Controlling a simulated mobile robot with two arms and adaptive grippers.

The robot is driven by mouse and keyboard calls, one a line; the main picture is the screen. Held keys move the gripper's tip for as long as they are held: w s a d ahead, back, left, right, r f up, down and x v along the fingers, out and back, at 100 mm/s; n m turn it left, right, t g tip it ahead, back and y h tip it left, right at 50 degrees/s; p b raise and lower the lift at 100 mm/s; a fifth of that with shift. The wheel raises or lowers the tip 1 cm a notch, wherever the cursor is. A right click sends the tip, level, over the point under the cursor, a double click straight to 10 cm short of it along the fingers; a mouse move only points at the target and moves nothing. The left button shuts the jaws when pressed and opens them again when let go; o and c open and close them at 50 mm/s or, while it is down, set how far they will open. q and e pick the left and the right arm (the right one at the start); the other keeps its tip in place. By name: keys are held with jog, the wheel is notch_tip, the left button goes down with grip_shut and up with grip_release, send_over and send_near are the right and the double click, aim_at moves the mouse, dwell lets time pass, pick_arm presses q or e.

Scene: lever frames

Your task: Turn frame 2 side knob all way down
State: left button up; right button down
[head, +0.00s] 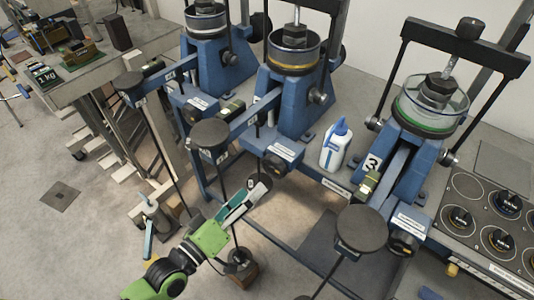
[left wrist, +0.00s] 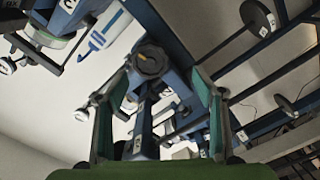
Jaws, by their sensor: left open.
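Frame 2 (head: 292,108) is the middle blue lever frame, with a weight disc (head: 210,133) on its lever. Its dark side knob (head: 275,165) sits low on the front, beside a white label. My left gripper (head: 257,188) reaches up from below, just short of that knob in the head view. In the left wrist view the dark round knob (left wrist: 150,62) shows ahead, between and beyond the two spread fingers (left wrist: 160,92). The fingers are open and nothing is held. Whether either finger touches the knob cannot be told. My right gripper is not in view.
Frame 3 (head: 398,160) stands to the right with its own weight disc (head: 361,229). A white bottle with a blue cap (head: 335,146) stands between the frames. Another frame (head: 215,75) is at left. A panel of round dials (head: 487,225) is at far right.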

aim_at(271, 170)
pick_arm(q)
jog(key=x, duration=0.3)
jog(key=r+b+x, duration=0.1)
jog(key=x, duration=0.2)
jog(key=b+x, duration=0.1)
jog(key=x, duration=0.2)
jog(key=shift+d+r, duration=0.3)
jog(key=shift+d, duration=0.25)
jog(key=c, duration=1.4)
jog(key=shift+w, duration=0.15)
jog(key=shift+c, duration=0.2)
